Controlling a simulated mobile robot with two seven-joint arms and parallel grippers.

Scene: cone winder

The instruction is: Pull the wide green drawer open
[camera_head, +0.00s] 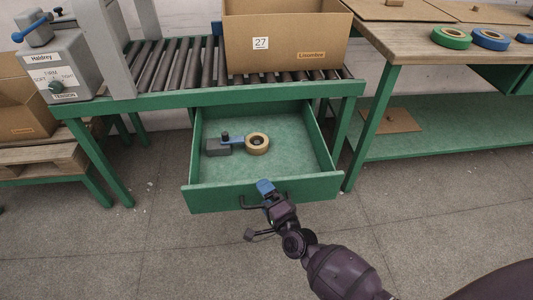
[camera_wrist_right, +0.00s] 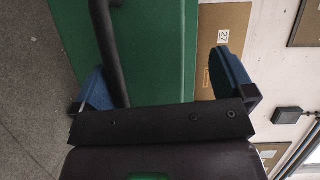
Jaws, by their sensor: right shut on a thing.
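The wide green drawer (camera_head: 318,188) stands pulled out toward me from under the roller conveyor, and its inside shows in the head view. Its dark bar handle (camera_head: 245,203) is on the front panel. My right gripper (camera_head: 266,188) is at the handle and shut on it. In the wrist view the handle (camera_wrist_right: 104,45) runs down to the blue finger on the left, with the green front panel (camera_wrist_right: 160,50) behind. My left gripper is in neither view.
In the drawer lie a tape roll (camera_head: 257,144) and a grey tool with a blue handle (camera_head: 219,146). A cardboard box (camera_head: 290,42) stands on the rollers (camera_head: 180,65). A table (camera_head: 440,50) with tape rolls is at right. The floor before the drawer is clear.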

